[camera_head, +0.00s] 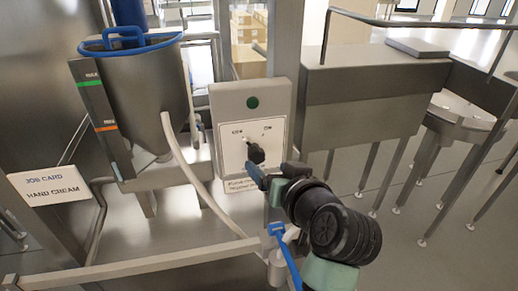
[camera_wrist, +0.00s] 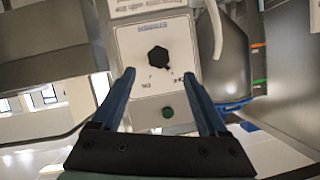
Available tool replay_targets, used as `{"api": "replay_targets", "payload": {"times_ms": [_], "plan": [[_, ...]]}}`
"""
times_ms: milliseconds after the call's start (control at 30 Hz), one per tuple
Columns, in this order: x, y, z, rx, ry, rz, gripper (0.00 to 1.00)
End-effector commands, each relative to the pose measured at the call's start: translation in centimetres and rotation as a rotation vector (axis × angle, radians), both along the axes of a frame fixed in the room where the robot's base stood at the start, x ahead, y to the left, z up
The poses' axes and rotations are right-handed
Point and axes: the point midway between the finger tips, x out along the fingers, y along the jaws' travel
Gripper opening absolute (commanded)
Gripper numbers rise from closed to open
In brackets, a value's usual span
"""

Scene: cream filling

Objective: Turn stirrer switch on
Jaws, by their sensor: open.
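The stirrer switch is a black knob (camera_head: 256,153) on a white plate of a grey control box (camera_head: 223,101). It also shows in the wrist view (camera_wrist: 158,56), upside down, under a label reading "STIRRER". A green round light or button (camera_head: 252,103) sits above the knob on the box. My gripper (camera_head: 258,174) is just in front of the knob and slightly below it in the head view. In the wrist view its two blue fingers (camera_wrist: 158,75) are spread wide and empty, with the knob just beyond the tips. I cannot tell whether a finger touches it.
A steel hopper (camera_head: 150,95) with a blue rim stands left of the box, with a pale hose (camera_head: 195,170) running down. A job card (camera_head: 52,186) is at far left. Steel counters (camera_head: 370,95) stand right. A blue-handled tool (camera_head: 283,248) hangs below my arm.

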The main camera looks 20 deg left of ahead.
Motion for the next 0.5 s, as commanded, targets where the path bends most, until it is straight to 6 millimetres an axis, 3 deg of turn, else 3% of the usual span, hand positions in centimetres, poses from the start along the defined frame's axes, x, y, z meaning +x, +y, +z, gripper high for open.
{"api": "replay_targets", "payload": {"times_ms": [200, 500], "plan": [[2.9, 2.6, -1.2, 0.001, 0.002, 0.002, 0.77], [5.6, 4.7, -2.7, 0.000, 0.001, -0.002, 0.77]]}}
